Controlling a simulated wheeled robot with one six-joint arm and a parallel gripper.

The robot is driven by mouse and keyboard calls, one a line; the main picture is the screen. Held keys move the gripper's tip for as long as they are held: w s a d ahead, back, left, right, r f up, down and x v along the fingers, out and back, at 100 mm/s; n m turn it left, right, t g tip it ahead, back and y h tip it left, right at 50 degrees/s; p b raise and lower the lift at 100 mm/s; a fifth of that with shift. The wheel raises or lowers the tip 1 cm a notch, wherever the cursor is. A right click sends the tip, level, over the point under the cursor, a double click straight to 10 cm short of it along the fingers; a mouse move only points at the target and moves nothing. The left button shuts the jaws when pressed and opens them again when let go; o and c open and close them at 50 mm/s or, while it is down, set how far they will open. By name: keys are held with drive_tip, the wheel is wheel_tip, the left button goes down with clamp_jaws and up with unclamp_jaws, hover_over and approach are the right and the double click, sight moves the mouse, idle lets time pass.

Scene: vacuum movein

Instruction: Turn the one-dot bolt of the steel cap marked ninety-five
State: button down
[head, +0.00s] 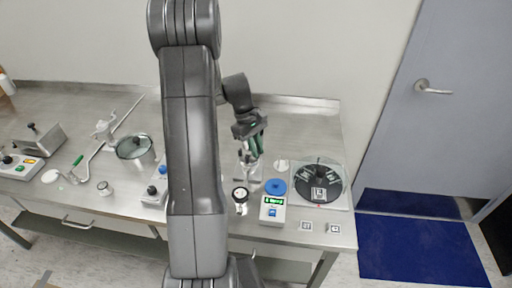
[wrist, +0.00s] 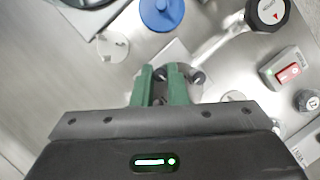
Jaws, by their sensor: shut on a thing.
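My gripper (head: 255,152) points down over a steel fitting (head: 250,172) on the bench, right of my arm. In the wrist view its two green fingers (wrist: 161,74) are closed on a small dark bolt between their tips. The round steel cap (wrist: 183,91) lies under and beside the fingers. Another dark bolt (wrist: 197,77) stands on the cap just right of the right finger. The fingers hide part of the cap. I cannot make out any dots on the bolts or the number on the cap.
A blue disc (head: 275,187) sits behind a device with a green display (head: 272,210). A white disc (wrist: 113,46) lies left.

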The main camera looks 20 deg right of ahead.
drive_tip(key=shift+m+y, duration=0.3)
drive_tip(key=shift+m, duration=0.2)
drive_tip(key=c, duration=1.4)
unclamp_jaws()
drive_tip(key=shift+c, duration=0.2)
drive_tip(key=shift+r, duration=0.1)
drive_tip(key=b+v, duration=0.1)
drive_tip(key=v, duration=1.2)
drive_tip(key=shift+w+r+b, duration=0.2)
drive_tip(key=shift+r+b, duration=0.05)
drive_tip(key=shift+b, duration=0.05)
drive_tip(key=shift+a, duration=0.1)
